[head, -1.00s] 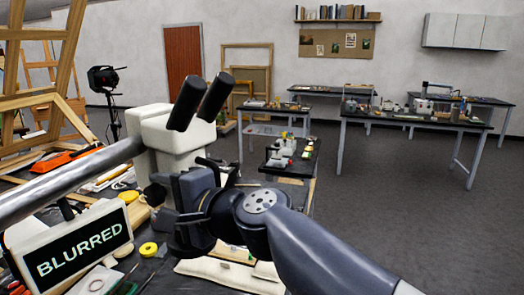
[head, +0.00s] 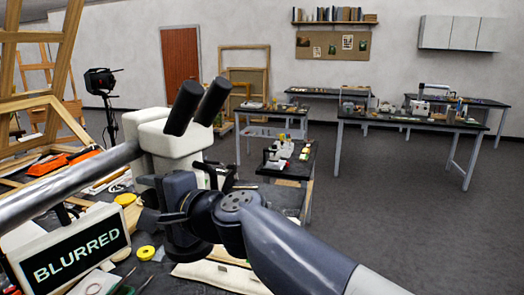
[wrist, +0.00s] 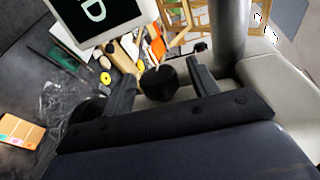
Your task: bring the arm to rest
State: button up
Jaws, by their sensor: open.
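My arm reaches in from the lower right of the head view, with its wrist against the view of the white microscope (head: 160,135). My gripper (wrist: 160,76) shows in the wrist view with its two dark fingers spread apart. A round black knob (wrist: 158,82) shows in the gap between the fingers; I cannot tell whether they touch it. In the head view the fingers are hard to make out among the dark parts by the microscope. A small screen reading "BLURRED" (head: 80,243) stands to the left and shows partly in the wrist view (wrist: 97,14).
A metal boom (head: 70,185) crosses the left side to the microscope. The near bench holds a yellow tape roll (head: 146,253), a pale cloth pad (head: 220,277) and tools. Wooden easels (head: 40,60) stand at left. Open grey floor (head: 400,215) lies to the right, with benches behind.

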jog(key=b+v, duration=0.1)
jog(key=v, duration=0.9)
jog(key=p+x, duration=0.1)
jog(key=x, duration=1)
jog(key=shift+a+f, duration=0.1)
jog(key=shift+a, duration=0.05)
jog(key=shift+f+b, duration=0.3)
jog(key=shift+b, duration=0.45)
jog(key=shift+d+r+y+b, duration=0.1)
jog(key=shift+d+y+b, duration=0.15)
jog(key=shift+b, duration=1)
jog(key=t+y+b, duration=0.1)
jog(key=y+b, duration=0.1)
jog(key=b, duration=0.5)
jog(key=shift+t+b, duration=0.3)
